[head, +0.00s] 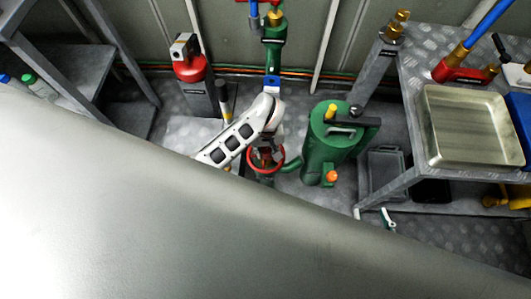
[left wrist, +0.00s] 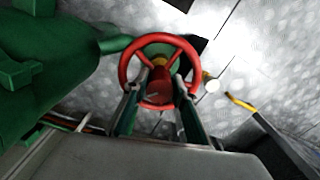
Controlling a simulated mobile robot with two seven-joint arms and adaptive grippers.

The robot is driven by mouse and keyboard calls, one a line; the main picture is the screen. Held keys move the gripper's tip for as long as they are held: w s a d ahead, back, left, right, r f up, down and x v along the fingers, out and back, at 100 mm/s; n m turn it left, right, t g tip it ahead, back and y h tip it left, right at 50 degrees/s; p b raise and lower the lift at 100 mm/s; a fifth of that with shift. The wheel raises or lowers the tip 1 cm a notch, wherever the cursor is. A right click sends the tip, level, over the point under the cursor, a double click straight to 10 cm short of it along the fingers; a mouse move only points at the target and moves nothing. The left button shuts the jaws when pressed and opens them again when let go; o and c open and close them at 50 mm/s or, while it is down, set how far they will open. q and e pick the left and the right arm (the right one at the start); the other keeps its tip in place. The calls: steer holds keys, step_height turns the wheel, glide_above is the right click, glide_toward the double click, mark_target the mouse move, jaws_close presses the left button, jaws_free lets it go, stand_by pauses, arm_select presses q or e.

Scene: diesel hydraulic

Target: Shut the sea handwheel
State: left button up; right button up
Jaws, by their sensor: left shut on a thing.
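The red handwheel (head: 252,160) sits on a green valve low in the middle of the head view, left of a green tank (head: 330,140). In the left wrist view the red wheel (left wrist: 128,68) is seen from above, with a small yellow part at its hub. My left gripper (left wrist: 160,98) has its two fingers at the near part of the wheel and is shut on it. In the head view my left gripper (head: 264,150) is partly hidden behind my white arm. My right gripper does not show in either view.
A metal table with a shallow tray (head: 478,168) stands at the right. A red cylinder-like unit (head: 190,67) stands on a grey post at the back left. A grey shelf (head: 70,65) is at the far left. The green tank is close beside the wheel.

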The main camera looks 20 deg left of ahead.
arm_select(q)
steer(key=m, duration=0.1)
steer(key=a+f+m, duration=0.1)
steer(key=m, duration=0.1)
steer(key=shift+s, duration=0.15)
steer(key=shift+d+m, duration=0.15)
steer(key=shift+m, duration=0.65)
steer(key=shift+s+d, duration=0.1)
steer(key=o, duration=1)
steer(key=shift+d, duration=0.1)
steer(key=shift+w+d+r, duration=0.15)
steer(key=shift+w+r, duration=0.05)
steer(key=shift+w, duration=0.05)
